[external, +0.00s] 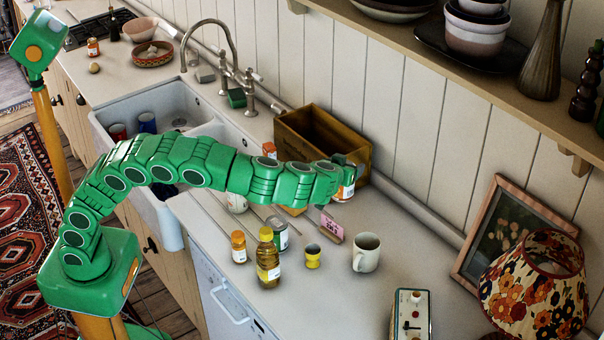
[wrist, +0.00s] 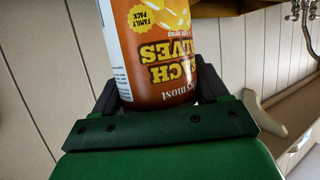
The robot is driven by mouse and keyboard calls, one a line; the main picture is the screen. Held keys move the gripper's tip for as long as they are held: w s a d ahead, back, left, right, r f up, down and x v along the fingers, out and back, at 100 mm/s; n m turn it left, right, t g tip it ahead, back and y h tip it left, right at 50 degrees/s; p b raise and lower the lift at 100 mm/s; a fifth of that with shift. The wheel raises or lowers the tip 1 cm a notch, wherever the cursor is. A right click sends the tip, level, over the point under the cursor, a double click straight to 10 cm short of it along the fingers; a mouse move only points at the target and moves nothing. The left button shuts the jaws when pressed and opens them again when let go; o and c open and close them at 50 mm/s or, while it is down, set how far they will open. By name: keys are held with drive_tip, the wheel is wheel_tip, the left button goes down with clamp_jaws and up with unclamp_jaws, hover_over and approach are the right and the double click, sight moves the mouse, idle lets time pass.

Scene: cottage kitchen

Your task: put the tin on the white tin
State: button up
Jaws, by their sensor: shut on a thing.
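A tin with a green and white label (external: 281,236) stands behind the oil bottle.
A wooden crate (external: 302,142) stands against the wall. A lamp (external: 535,285) is at right.

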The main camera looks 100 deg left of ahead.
drive_tip(key=s+d+r, duration=0.3)
drive_tip(key=s, duration=0.6)
drive_tip(key=s+a+r+n+g, duration=0.1)
drive_tip(key=s+a+n+g, duration=0.15)
drive_tip(key=s, duration=1.55)
drive_tip(key=s+a+r+n+g, duration=0.15)
drive_tip(key=s+a, duration=0.25)
drive_tip(key=s, duration=1.5)
drive_tip(key=shift+m+y, duration=0.3)
drive_tip(key=shift+y, duration=0.1)
drive_tip(key=shift+w+a+f, duration=1.25)
drive_tip(key=shift+w+f, duration=0.7)
drive_tip(key=shift+f, duration=0.35)
drive_tip(key=shift+w+a+f, duration=1.25)
drive_tip(key=shift+w+f, duration=0.75)
drive_tip(key=shift+f, duration=0.25)
drive_tip(key=shift+w+a+f, duration=1.25)
drive_tip(key=shift+w+f, duration=0.7)
drive_tip(key=shift+f, duration=0.35)
drive_tip(key=shift+f, duration=0.1)
drive_tip(key=o, duration=1.3)
